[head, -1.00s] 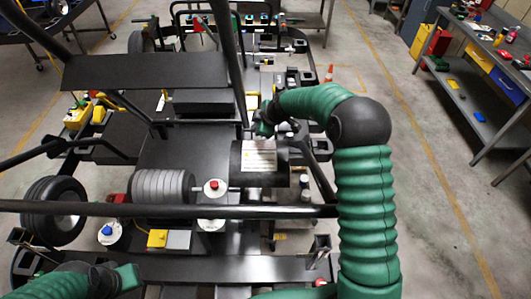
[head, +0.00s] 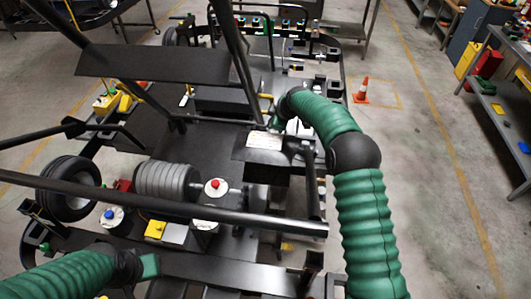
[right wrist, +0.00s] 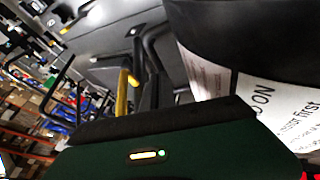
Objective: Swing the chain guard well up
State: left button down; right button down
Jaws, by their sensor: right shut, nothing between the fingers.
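The chain guard (head: 246,154) is a black cover with a white label, on the right side of the kart in the head view. It is tilted up, its label seen at a slant, with dark space beneath its near edge. My right gripper (head: 275,122) is at the guard's far edge, shut with nothing between its fingers; its tips are mostly hidden. In the right wrist view the guard's black curved surface (right wrist: 250,35) and printed label fill the upper right, close to the gripper's green body. My left gripper (head: 148,266) is low at the left, away from the guard; its fingers are unclear.
A black bar (head: 170,208) crosses the kart in front of the guard. A grey ribbed cylinder (head: 165,181) and a red-topped white cap (head: 216,189) sit left of the guard. An orange cone (head: 362,91) stands on open floor at the right, before a workbench.

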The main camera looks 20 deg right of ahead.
jog(key=b+v, duration=0.2)
jog(key=v, duration=0.2)
jog(key=b+v, duration=0.2)
jog(key=v, duration=0.1)
jog(key=shift+s+d+r, duration=0.25)
jog(key=shift+d+r, duration=0.05)
jog(key=b+v, duration=0.2)
jog(key=v, duration=0.6)
jog(key=shift+s+r, duration=0.15)
jog(key=shift+r, duration=0.2)
